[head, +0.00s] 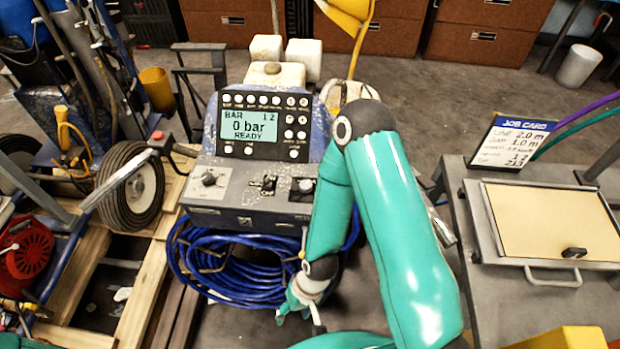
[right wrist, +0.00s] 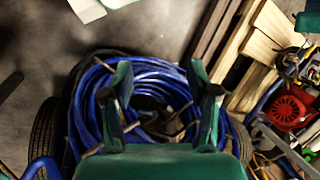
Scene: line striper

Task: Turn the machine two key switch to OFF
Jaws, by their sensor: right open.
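The machine's control box has a grey front panel (head: 245,192) below a display (head: 250,126) reading "0 bar" and "READY". My right gripper (head: 299,318) is below and in front of the panel, pointing down. In the right wrist view its open fingers (right wrist: 160,92) are empty above the blue hose.
A coil of blue hose (head: 235,270) hangs below the panel. A wheel (head: 133,190) and wooden pallet boards (head: 140,295) are at left. A side table with a tan-lidded case (head: 552,222) and a job card (head: 512,140) stands at right.

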